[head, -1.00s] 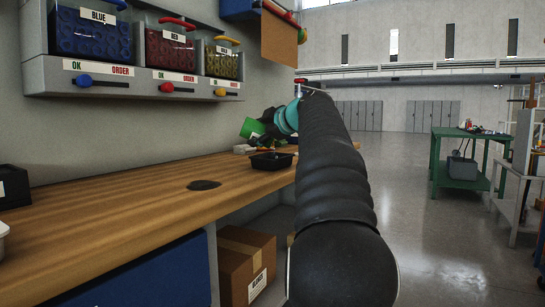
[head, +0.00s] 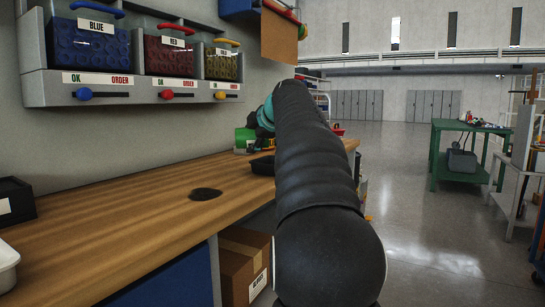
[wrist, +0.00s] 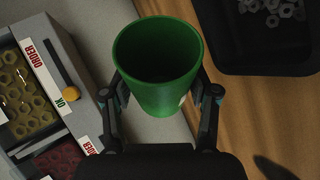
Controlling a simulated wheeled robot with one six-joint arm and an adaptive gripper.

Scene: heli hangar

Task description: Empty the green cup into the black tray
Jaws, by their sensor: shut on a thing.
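My gripper (wrist: 161,92) is shut on the green cup (wrist: 158,62), one finger on each side of it. In the wrist view I look into the cup's mouth, and its dark green inside shows no pieces. The cup also shows small in the head view (head: 243,138), partly hidden by my arm, and looks roughly upright. The black tray (wrist: 224,62) is to the right of the cup in the wrist view, apart from it, with several grey nuts (wrist: 272,12) in it. In the head view the tray (head: 262,166) stands on the bench, partly behind my arm.
The wooden bench (head: 130,215) has a dark round spot (head: 205,194) and a black box (head: 15,200) at left. Wall bins, blue (head: 90,42), red (head: 170,55) and yellow (head: 222,65), hang above. A cardboard box (head: 243,265) is under the bench.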

